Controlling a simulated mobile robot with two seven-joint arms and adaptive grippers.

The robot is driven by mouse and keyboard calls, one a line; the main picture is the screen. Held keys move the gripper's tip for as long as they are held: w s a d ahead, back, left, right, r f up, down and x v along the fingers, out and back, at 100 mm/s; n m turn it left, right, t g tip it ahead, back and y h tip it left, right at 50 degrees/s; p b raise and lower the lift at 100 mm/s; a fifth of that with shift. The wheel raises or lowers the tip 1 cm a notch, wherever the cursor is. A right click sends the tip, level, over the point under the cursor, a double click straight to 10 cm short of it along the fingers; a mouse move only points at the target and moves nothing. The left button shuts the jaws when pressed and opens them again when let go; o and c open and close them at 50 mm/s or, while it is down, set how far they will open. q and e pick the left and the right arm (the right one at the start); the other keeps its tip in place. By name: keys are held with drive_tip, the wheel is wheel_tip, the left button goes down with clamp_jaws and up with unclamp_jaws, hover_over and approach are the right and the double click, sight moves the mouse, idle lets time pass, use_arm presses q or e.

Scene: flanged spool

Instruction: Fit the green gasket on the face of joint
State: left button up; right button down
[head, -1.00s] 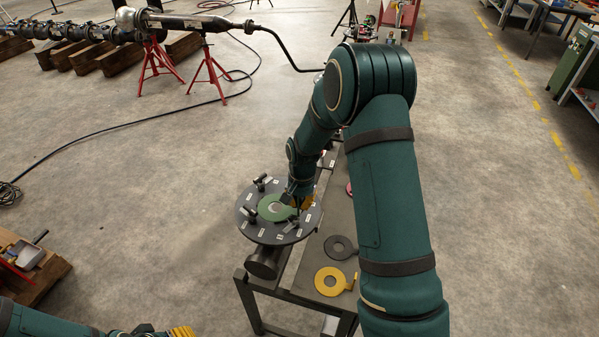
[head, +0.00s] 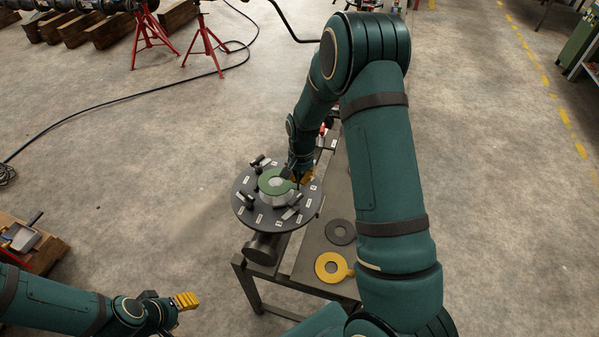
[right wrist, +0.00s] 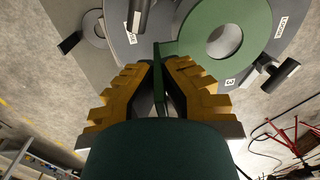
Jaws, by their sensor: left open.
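The green gasket (head: 265,183) is a flat ring with a tab, lying over the top of the grey joint (head: 283,201) at the middle of a round dark plate. My right gripper (head: 300,178) is at the ring's right side, shut on the gasket's tab. In the right wrist view, the yellow-padded fingers (right wrist: 161,68) meet on the tab, and the ring (right wrist: 191,40) extends beyond them over grey metal. I cannot tell whether the gasket touches the joint face. My left gripper (head: 172,306) is open and empty at the lower left, away from the plate.
The round plate (head: 247,207) carries small labels and several clamp-like dark parts around the joint. A dark ring (head: 341,224) and a yellow ring gasket (head: 322,273) lie on the bench at right. A wooden box (head: 48,253) stands at left on open floor.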

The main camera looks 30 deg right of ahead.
drive_tip(key=shift+f+b, duration=0.45)
drive_tip(key=shift+f, duration=0.55)
drive_tip(key=shift+f, duration=0.2)
drive_tip(key=shift+f+b, duration=0.9)
drive_tip(key=shift+f, duration=0.1)
drive_tip(key=c, duration=1.1)
unclamp_jaws()
drive_tip(key=shift+o, duration=0.2)
wheel_tip(320, 180, up, 12)
drive_tip(key=shift+s+d, duration=0.15)
